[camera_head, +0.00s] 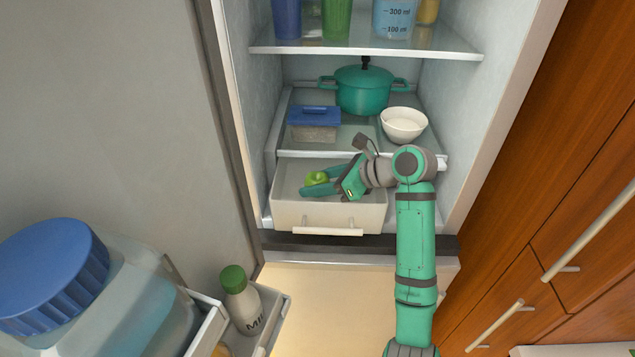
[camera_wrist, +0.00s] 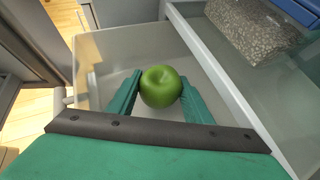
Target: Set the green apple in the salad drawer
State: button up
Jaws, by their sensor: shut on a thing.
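The green apple (camera_head: 317,178) is between the fingers of my gripper (camera_head: 318,183), inside the opening of the pulled-out salad drawer (camera_head: 330,215). In the wrist view the apple (camera_wrist: 160,87) touches the fingers of my gripper (camera_wrist: 158,92) on both sides, with the pale drawer (camera_wrist: 110,52) below and around it. My gripper is shut on the apple. I cannot tell whether the apple touches the drawer floor. The drawer holds nothing else that I can see.
A glass shelf above the drawer carries a blue-lidded container (camera_head: 314,122), a teal pot (camera_head: 363,90) and a white bowl (camera_head: 404,124). The fridge door at the left holds a milk bottle (camera_head: 240,300) and a large blue-capped jug (camera_head: 90,280). Wooden cabinets (camera_head: 570,200) stand at the right.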

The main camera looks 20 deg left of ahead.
jog(key=o, duration=1.2)
jog(key=shift+f, duration=0.9)
jog(key=shift+s+r, duration=0.1)
jog(key=shift+r, duration=0.4)
jog(key=v, duration=0.8)
jog(key=r+v, duration=0.1)
jog(key=v, duration=0.3)
jog(key=shift+w, duration=0.25)
jog(key=shift+a+r, duration=0.1)
